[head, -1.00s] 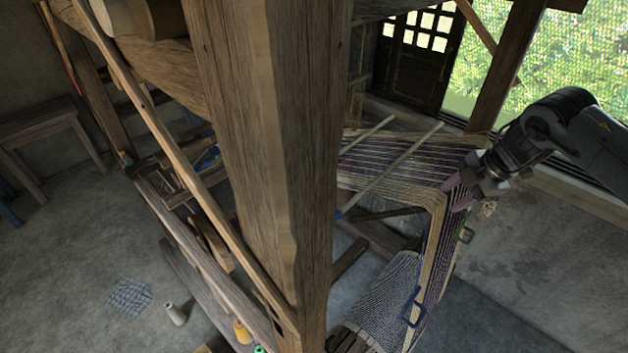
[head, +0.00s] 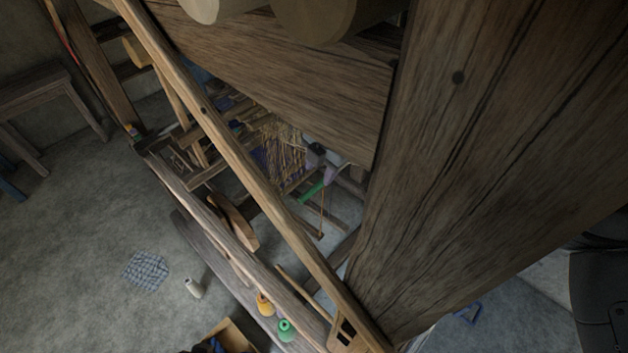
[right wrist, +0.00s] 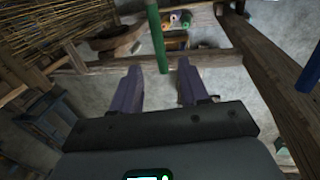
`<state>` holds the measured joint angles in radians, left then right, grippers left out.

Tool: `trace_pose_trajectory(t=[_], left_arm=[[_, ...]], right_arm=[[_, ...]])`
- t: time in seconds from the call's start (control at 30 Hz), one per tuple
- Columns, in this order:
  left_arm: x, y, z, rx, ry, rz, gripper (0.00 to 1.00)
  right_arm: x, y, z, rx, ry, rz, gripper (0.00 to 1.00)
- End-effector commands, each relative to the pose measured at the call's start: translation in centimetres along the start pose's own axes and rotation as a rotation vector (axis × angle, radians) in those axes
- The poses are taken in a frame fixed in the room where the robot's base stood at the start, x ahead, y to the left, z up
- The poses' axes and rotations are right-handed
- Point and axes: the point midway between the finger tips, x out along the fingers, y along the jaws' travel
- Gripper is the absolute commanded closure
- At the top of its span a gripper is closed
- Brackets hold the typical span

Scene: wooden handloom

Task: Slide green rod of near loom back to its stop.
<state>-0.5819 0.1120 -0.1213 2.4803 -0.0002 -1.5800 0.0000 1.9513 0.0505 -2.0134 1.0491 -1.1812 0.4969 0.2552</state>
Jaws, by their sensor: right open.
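The green rod (head: 312,193) shows in the head view as a short green length inside the loom, behind the wooden beams. In the right wrist view the green rod (right wrist: 157,38) comes down from the top edge, and its end appears between my fingertips. My right gripper (right wrist: 158,67) is open, with one purple finger on each side of the rod's end. I cannot tell whether either finger touches it. In the head view only the purple tips of my right gripper (head: 322,168) show, close to the rod. My left gripper is not in view.
A thick wooden post (head: 480,150) hides much of the head view's right side. A long slanted beam (head: 240,160) crosses in front of the loom. A blue rod (right wrist: 312,68) is at the right wrist view's right edge. Thread cones (head: 286,330) stand at the lower middle.

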Motion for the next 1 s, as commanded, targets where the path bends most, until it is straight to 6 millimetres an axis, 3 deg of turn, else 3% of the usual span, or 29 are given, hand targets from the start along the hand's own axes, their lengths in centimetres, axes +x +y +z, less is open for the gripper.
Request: trace_pose_trajectory(t=[0.3, 0.5, 0.9, 1.0], left_arm=[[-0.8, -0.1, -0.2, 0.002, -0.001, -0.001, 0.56], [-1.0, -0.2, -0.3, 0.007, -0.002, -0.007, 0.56], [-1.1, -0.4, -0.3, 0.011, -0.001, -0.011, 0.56], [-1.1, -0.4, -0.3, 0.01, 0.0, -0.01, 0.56]], right_arm=[[5.0, 0.0, -0.1, 0.0, 0.001, -0.001, 0.56], [6.8, 0.0, 0.0, 0.0, 0.001, 0.0, 0.56], [7.4, 0.0, 0.0, 0.0, 0.0, 0.002, 0.56], [7.4, 0.0, 0.0, 0.0, 0.0, 0.001, 0.7]])
